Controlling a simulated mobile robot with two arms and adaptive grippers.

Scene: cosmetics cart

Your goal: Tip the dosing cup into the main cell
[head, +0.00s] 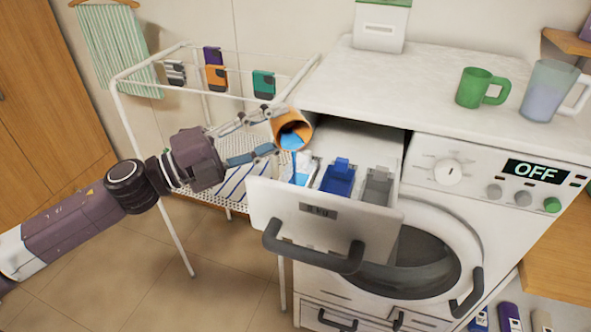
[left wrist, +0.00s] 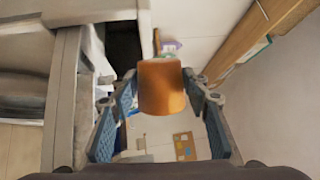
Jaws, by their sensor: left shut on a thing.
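The dosing cup (head: 302,120) is orange with blue liquid at its mouth. It is strongly tilted above the left part of the open drawer (head: 330,222), and a blue stream runs down from its lip toward the left cell (head: 306,168). Where the stream lands is partly hidden by the drawer front. A blue insert (head: 339,178) and a grey insert (head: 377,187) fill the cells to the right. My left gripper (head: 271,134) is shut on the cup. The left wrist view shows the cup (left wrist: 162,88) between its fingers. My right gripper is not in view.
A drying rack (head: 150,68) stands behind and left of my left arm. The washing machine top (head: 430,85) holds a white box (head: 379,27), a green mug (head: 476,88) and a jug (head: 548,92). The machine display (head: 536,171) reads OFF. The drawer handle (head: 312,255) juts forward.

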